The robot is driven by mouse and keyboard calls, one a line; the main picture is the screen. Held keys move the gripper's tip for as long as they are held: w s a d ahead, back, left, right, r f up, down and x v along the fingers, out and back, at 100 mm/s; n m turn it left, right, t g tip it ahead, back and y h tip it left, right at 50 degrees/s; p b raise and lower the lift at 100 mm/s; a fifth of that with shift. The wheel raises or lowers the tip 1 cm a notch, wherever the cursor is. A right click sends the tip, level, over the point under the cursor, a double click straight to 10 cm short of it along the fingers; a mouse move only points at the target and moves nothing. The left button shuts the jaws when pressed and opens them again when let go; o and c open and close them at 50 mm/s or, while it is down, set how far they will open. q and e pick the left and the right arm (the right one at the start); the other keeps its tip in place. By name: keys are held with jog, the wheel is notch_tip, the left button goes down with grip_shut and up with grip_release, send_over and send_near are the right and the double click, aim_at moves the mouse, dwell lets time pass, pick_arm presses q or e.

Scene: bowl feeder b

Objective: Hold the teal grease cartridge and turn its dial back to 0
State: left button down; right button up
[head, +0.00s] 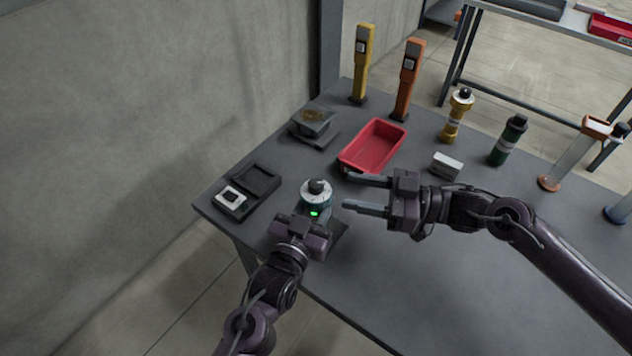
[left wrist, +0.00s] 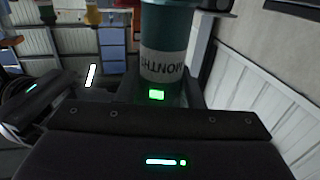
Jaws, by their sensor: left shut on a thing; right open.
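The teal grease cartridge (head: 304,208) stands upright near the table's left front edge, with a white dial and black knob (head: 316,190) on top. My left gripper (head: 312,220) is shut on its body. In the left wrist view the teal cartridge (left wrist: 164,35) fills the upper middle, with a white label reading "MONTHS" upside down and a lit green square below it. The dial's setting is too small to read. My right gripper (head: 352,194) is open and empty, just right of the cartridge, its fingers pointing left.
A red tray (head: 344,164) lies behind my right gripper. A black case with a white piece (head: 229,198) is at the left, a scale-like stand (head: 313,123) behind. Yellow (head: 363,62) and orange (head: 408,80) upright devices and other cartridges (head: 508,140) stand farther back. The front right tabletop is clear.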

aim_at(324, 186)
jog(key=x, duration=0.8)
jog(key=shift+a, duration=0.15)
jog(key=c, duration=1)
